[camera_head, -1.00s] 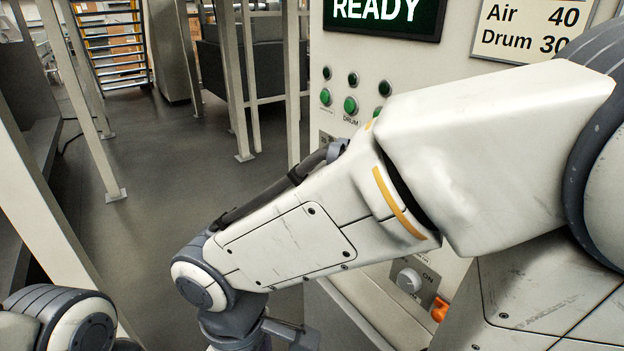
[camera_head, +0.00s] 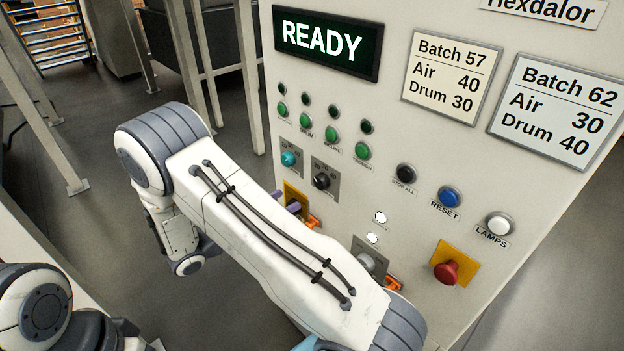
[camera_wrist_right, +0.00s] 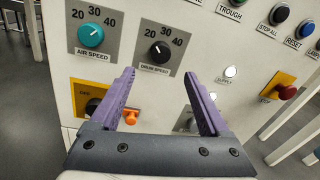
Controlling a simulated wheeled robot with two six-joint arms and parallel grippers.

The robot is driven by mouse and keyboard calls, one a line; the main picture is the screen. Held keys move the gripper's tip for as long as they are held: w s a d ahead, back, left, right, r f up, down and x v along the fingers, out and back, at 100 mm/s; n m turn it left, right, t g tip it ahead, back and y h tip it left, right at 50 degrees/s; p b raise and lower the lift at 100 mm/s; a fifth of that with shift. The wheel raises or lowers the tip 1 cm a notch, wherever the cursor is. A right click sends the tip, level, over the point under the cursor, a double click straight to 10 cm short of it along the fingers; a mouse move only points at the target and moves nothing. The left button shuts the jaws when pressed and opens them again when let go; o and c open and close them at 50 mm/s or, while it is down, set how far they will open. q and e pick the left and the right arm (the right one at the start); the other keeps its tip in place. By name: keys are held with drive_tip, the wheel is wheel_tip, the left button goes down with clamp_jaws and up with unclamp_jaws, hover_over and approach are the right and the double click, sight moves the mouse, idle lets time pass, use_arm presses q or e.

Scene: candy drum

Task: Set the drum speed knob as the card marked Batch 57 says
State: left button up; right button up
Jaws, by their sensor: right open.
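The black drum speed knob (camera_head: 321,181) is on the panel, right of the teal air speed knob (camera_head: 289,158). It also shows in the right wrist view (camera_wrist_right: 160,50), under the marks 20, 30 and 40; I cannot tell surely which one it points to. The Batch 57 card (camera_head: 452,79) reads Air 40, Drum 30. My right gripper (camera_wrist_right: 160,76) is open and empty, its purple fingers below and either side of the drum knob, apart from it. In the head view my arm hides most of this gripper. My left gripper is out of view.
The Batch 62 card (camera_head: 554,112) reads Air 30, Drum 40. The screen (camera_head: 327,44) says READY. Green buttons, stop-all (camera_head: 405,173), reset (camera_head: 450,196) and lamps (camera_head: 499,224) buttons and a red mushroom button (camera_head: 450,272) stand out nearby. Orange-handled switches sit below the knobs.

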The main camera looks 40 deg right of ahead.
sight(318, 184)
drive_tip(key=d+p, duration=0.3)
drive_tip(key=d, duration=0.5)
drive_tip(key=shift+s+d+r, duration=0.1)
drive_tip(key=shift+d, duration=0.2)
drive_tip(key=shift+d+p, duration=0.35)
drive_tip(key=shift+d, duration=0.15)
clamp_jaws()
